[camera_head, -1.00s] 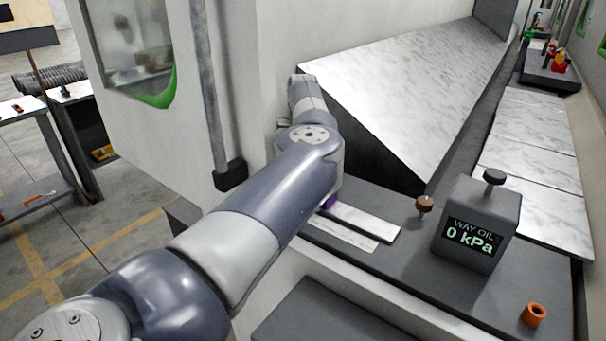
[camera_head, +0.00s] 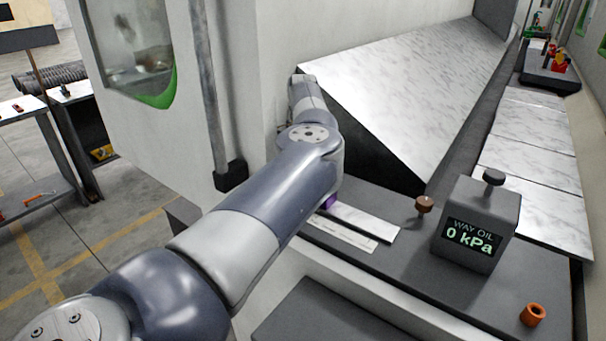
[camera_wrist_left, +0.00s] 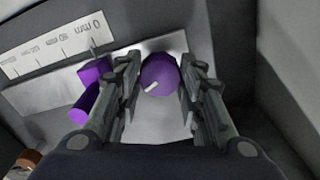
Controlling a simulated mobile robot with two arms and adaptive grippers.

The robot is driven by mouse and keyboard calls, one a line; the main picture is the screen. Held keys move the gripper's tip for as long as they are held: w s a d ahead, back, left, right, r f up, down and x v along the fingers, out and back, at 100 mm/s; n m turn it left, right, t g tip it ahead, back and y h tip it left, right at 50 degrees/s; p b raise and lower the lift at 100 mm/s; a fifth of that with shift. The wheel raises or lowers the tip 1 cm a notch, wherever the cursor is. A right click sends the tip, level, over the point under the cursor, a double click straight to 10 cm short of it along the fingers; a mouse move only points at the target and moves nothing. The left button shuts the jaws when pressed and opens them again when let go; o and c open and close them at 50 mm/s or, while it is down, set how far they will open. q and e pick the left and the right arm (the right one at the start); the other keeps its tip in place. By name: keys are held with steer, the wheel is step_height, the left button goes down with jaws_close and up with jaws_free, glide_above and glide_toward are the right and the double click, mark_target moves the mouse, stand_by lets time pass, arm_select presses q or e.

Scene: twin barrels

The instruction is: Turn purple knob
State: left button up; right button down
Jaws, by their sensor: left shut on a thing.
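The purple knob (camera_wrist_left: 160,76) is round with a short white mark on its face. In the left wrist view it sits between the two fingers of my left gripper (camera_wrist_left: 160,67), which is shut on it. A second purple part (camera_wrist_left: 92,92), block-like with a rounded piece, lies just left of the fingers beside a scale (camera_wrist_left: 50,52) marked "0 mm". In the head view my left arm hides the gripper and the knob; only a small purple patch (camera_head: 330,202) shows beside the forearm. My right gripper is not in view.
A grey box reading "WAY OIL 0 kPa" (camera_head: 470,238) stands right on the dark panel, with a brown knob (camera_head: 424,206) beside it and an orange ring (camera_head: 533,314) near the front. A sloped marbled metal cover (camera_head: 400,95) rises behind. A white machine wall stands left.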

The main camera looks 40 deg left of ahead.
arm_select(q)
steer(key=shift+n, duration=0.5)
steer(key=o, duration=1.1)
step_height(320, 180, up, 12)
stand_by(0.5)
